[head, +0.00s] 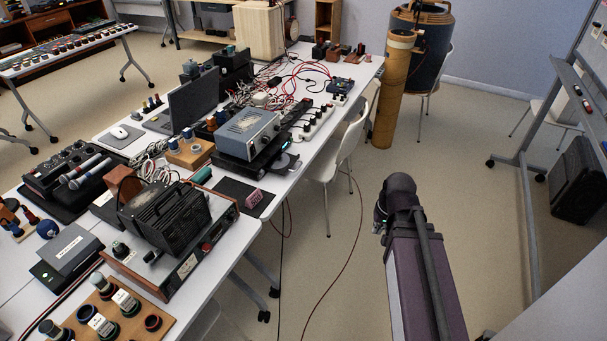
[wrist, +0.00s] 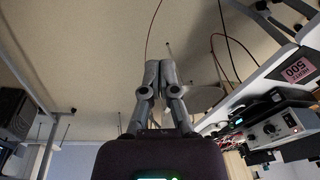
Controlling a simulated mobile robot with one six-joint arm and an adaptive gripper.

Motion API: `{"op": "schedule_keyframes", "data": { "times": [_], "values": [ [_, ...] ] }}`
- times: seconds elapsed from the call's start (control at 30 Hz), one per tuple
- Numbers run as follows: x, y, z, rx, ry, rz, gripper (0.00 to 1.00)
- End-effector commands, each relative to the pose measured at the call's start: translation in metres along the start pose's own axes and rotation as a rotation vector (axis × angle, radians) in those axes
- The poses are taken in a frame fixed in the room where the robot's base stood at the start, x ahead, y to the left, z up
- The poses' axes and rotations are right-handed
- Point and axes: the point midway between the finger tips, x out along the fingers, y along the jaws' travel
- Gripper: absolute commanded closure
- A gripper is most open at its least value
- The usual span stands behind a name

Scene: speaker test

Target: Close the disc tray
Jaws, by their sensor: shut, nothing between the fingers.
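The black disc player (head: 236,171) lies on the long white table under a grey metal box (head: 247,131). Its disc tray (head: 286,163) sticks out at the table's right edge with a disc in it. In the wrist view the player (wrist: 232,129) shows at the lower right with a green light, beside the grey box (wrist: 280,130); its tray is hard to make out there. My gripper (wrist: 160,66) is shut and empty, its fingertips together over the floor, apart from the player. The head view shows my arm right of the table, but not my gripper.
A white chair (head: 343,150) is tucked at the table's right side beyond the tray. Cables hang from the table to the floor. The floor (head: 325,260) between table and my arm is mostly open.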

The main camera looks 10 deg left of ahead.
Motion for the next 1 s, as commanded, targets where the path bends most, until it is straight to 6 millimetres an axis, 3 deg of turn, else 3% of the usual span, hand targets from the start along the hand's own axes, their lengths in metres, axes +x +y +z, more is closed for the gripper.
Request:
{"op": "schedule_keyframes", "data": {
  "times": [0.03, 0.1, 0.4, 0.7, 1.0],
  "values": [
    [0.017, -0.007, -0.010, 0.007, 0.030, -0.028, 1.00],
    [0.031, -0.018, -0.024, 0.021, 0.079, -0.074, 1.00],
    [0.078, -0.073, -0.090, 0.128, 0.305, -0.311, 1.00],
    [0.109, -0.120, -0.150, 0.288, 0.500, -0.557, 1.00],
    [0.132, -0.151, -0.203, 0.500, 0.659, -0.799, 1.00]
  ]
}}
